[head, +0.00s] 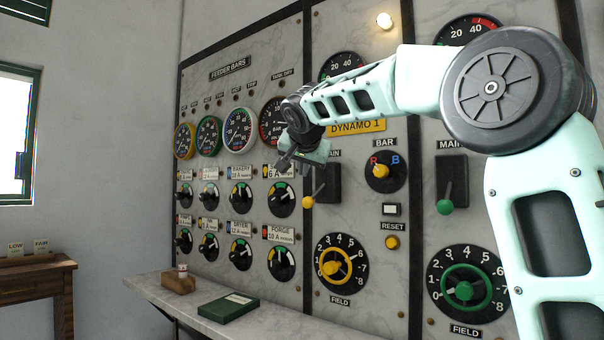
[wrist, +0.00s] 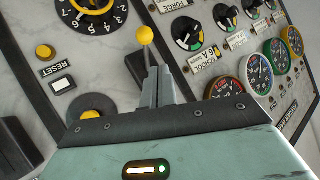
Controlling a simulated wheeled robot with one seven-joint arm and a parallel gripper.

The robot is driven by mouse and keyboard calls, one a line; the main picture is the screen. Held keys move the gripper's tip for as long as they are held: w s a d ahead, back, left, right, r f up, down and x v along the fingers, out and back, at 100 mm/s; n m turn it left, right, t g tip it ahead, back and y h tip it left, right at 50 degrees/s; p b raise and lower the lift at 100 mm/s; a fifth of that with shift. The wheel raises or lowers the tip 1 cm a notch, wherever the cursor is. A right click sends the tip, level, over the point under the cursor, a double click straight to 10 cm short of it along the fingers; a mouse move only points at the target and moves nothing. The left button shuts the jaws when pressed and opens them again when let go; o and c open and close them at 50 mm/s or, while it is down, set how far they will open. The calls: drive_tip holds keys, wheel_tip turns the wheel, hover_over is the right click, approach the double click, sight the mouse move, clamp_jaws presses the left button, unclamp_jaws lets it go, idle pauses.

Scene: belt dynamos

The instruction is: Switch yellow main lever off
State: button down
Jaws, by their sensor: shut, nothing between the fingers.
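The yellow main lever (head: 307,202) is on the DYNAMO 1 panel, on a black plate (head: 328,184). My gripper (head: 284,160) is above and left of the knob in the head view, in front of the panel. In the wrist view, my shut fingers (wrist: 157,76) point toward the yellow knob (wrist: 145,35), which shows just beyond the fingertips. They look close, but I cannot tell whether they touch. The fingers hide part of the lever's stem and plate.
A green main lever (head: 445,207) is on the panel to the right. Yellow selector (head: 381,171), reset button (head: 392,242) and field wheel (head: 333,268) are near. Feeder dials and knobs fill the left. A shelf below holds a green book (head: 228,307) and wooden block (head: 179,283).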

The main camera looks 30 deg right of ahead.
drive_tip(key=s+a+r+b, duration=0.1)
drive_tip(key=s+a+b, duration=0.1)
drive_tip(key=s+a, duration=0.2)
drive_tip(key=s, duration=0.2)
drive_tip(key=shift+s+a+r, duration=0.2)
drive_tip(key=shift+s+a, duration=0.2)
